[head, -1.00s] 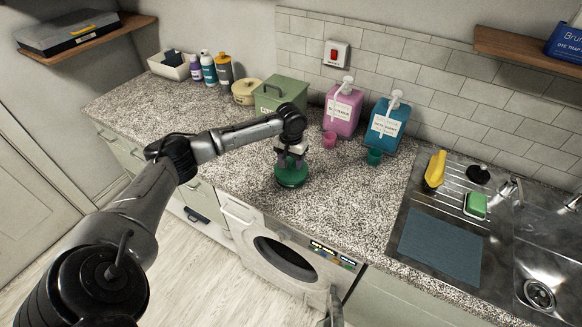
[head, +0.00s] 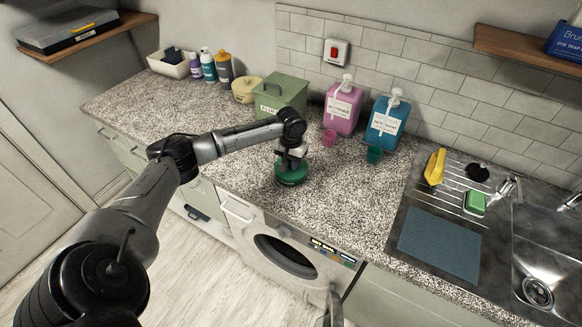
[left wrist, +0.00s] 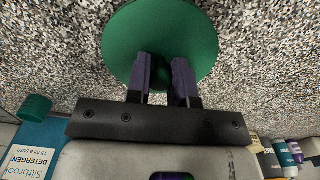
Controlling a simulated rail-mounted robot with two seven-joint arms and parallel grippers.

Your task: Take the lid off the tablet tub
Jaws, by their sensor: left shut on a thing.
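A round green lid (left wrist: 160,35) shows as a flat disc in the left wrist view. In the head view the green round thing (head: 291,175) stands on the speckled worktop near its front edge, and the tub wall under the lid is hard to make out. My left gripper (head: 291,161) points down over its middle. My right gripper is not in view.
A green box (head: 280,94), a pink dispenser (head: 343,108) and a blue dispenser (head: 385,125) stand behind, with a pink cup (head: 329,137) and a teal cup (head: 374,155) before them. The sink (head: 540,255) is at right. The worktop left of the lid is clear.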

